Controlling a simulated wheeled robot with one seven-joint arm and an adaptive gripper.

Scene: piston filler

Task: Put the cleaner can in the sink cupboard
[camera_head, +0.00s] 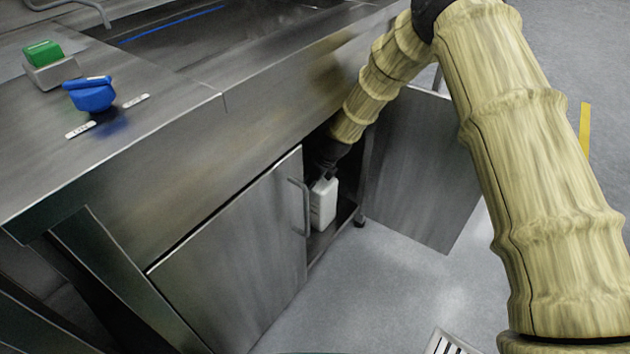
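The white cleaner can (323,204) is upright inside the sink cupboard (324,243), at the open right-hand side, just above or on the cupboard floor; I cannot tell which. My gripper (325,174) is dark and reaches through the opening to the top of the can. Its fingers are small and in shadow, so whether they grip the can is not clear. The left cupboard door (240,262) is closed and the right door (418,165) stands wide open.
The steel counter (150,125) lies above the cupboard. On it are a green and grey sponge or block (48,68) and a blue item (90,95). The left door's handle (304,207) stands close beside the can. A floor drain (447,344) lies at the bottom.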

